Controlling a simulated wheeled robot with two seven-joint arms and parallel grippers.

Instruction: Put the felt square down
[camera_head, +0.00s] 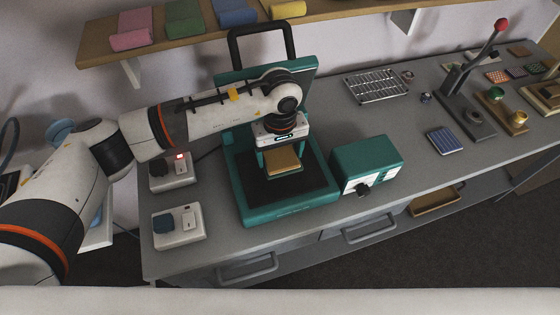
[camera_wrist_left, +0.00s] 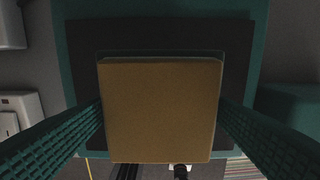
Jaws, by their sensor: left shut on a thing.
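A mustard-tan felt square (camera_head: 283,163) is held level between the fingers of my left gripper (camera_head: 281,158). In the left wrist view the felt square (camera_wrist_left: 160,110) fills the middle, with a ribbed teal finger against each side edge. Below it is the dark flat bed (camera_head: 318,178) of a teal press (camera_head: 285,210); the wrist view also shows the dark bed (camera_wrist_left: 82,45) around the square. The felt appears to be just above the bed; whether it touches is unclear. The press's lid stands open behind the gripper. My right gripper is out of view.
A teal control box (camera_head: 367,160) stands right of the press. Two white switch boxes are at the left, one with a red light (camera_head: 172,171), the other plain (camera_head: 179,226). Further right are a wire rack (camera_head: 376,86), a lever press (camera_head: 470,100) and a blue patterned square (camera_head: 445,140).

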